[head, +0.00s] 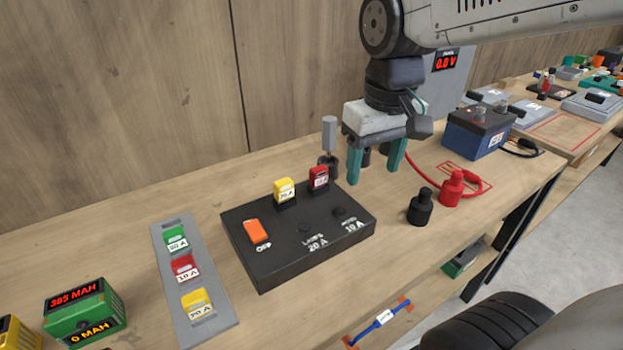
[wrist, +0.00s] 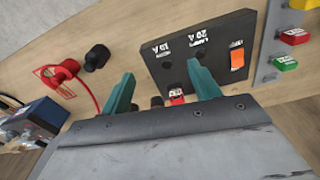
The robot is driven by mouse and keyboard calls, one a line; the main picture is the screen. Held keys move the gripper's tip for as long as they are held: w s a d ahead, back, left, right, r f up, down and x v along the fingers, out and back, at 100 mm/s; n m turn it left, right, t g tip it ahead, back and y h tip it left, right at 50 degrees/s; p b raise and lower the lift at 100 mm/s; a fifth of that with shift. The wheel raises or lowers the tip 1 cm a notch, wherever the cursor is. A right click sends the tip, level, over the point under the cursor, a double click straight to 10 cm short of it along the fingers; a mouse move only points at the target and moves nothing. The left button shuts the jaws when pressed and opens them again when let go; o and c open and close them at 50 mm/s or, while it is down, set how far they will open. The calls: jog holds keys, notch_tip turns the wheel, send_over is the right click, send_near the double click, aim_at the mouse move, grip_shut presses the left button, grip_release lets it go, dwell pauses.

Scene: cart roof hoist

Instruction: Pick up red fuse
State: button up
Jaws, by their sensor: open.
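One red fuse (head: 318,178) stands upright in the back of the black fuse box (head: 275,262), beside a yellow fuse (head: 284,190). Another red fuse (head: 184,268), marked 10 A, lies on the grey strip (head: 163,245) between a green fuse (head: 176,239) and a yellow fuse (head: 196,303). My gripper (head: 373,172) is open and empty, fingers pointing down, to the right of the box's red fuse and apart from it. In the wrist view the box's red fuse (wrist: 177,97) shows between the fingers, its lower part hidden by my gripper. The strip's red fuse (wrist: 294,36) is at upper right.
A grey-topped lever (head: 329,135) stands behind the fuse box. Black (head: 420,207) and red (head: 452,189) plugs, a red cable and a blue battery (head: 477,130) are to the right. A green meter block (head: 84,312) is at lower left. The wooden wall is close behind.

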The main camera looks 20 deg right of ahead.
jog(key=n, duration=0.1)
send_over(319, 168)
jog(key=shift+g, duration=0.4)
jog(key=f, duration=0.3)
jog(key=s+f, duration=0.1)
jog(key=f, duration=0.1)
jog(key=shift+w+f, duration=0.4)
jog(key=shift+f, duration=0.25)
notch_tip(319, 168, down, 7)
jog(key=shift+w, duration=0.1)
grip_shut()
jog(key=shift+r, duration=0.1)
